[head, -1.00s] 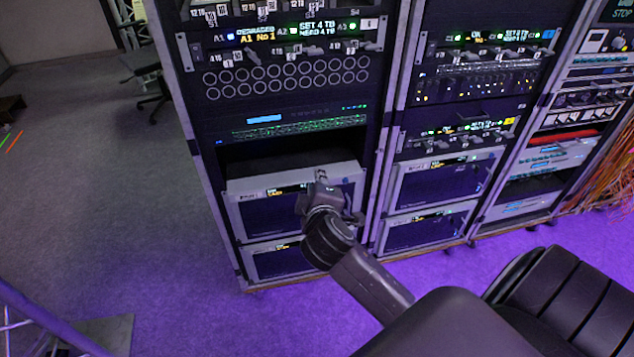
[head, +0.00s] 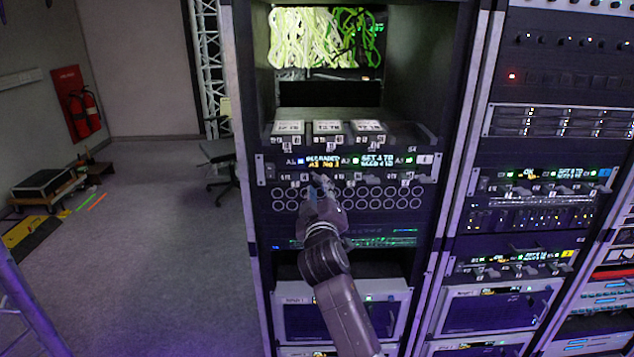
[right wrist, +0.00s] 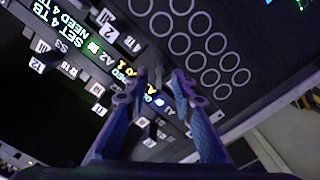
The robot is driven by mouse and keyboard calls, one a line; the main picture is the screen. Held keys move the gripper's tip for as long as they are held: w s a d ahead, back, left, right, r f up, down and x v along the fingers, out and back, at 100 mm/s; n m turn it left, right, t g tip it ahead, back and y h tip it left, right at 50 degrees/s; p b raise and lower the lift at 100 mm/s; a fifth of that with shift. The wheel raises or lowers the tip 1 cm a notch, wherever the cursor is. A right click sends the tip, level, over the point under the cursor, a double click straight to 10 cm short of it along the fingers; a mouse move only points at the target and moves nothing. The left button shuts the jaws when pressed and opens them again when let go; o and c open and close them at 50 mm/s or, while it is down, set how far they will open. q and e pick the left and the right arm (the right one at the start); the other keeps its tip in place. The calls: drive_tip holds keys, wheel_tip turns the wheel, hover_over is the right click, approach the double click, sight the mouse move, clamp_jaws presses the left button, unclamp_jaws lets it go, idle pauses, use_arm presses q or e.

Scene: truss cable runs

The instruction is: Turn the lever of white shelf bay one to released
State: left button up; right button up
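The white shelf (head: 424,161) is a dark rack strip with a white tag at its right end, lit displays and small numbered tags. Its left display is amber and appears to read degraded, A1 No 1. My right gripper (head: 317,182) is in front of this strip, just below that display, and partly hides the bay one area. In the right wrist view the two blue-grey fingers of this gripper (right wrist: 157,88) are apart, with a small grey lever (right wrist: 157,76) seen between their tips. I cannot tell whether they touch it. My left gripper is not in view.
White-fronted cartridges (head: 327,127) sit just above the strip, and a panel of round holes (head: 385,197) is just below. A second rack (head: 530,180) with similar strips stands to the right. A chair (head: 222,160) and open floor (head: 150,260) are at left.

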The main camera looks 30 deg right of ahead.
drive_tip(key=shift+x, duration=0.8)
drive_tip(key=shift+w+d, duration=0.15)
drive_tip(key=shift+w, duration=0.05)
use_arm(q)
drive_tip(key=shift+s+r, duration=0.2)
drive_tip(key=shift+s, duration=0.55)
use_arm(e)
clamp_jaws()
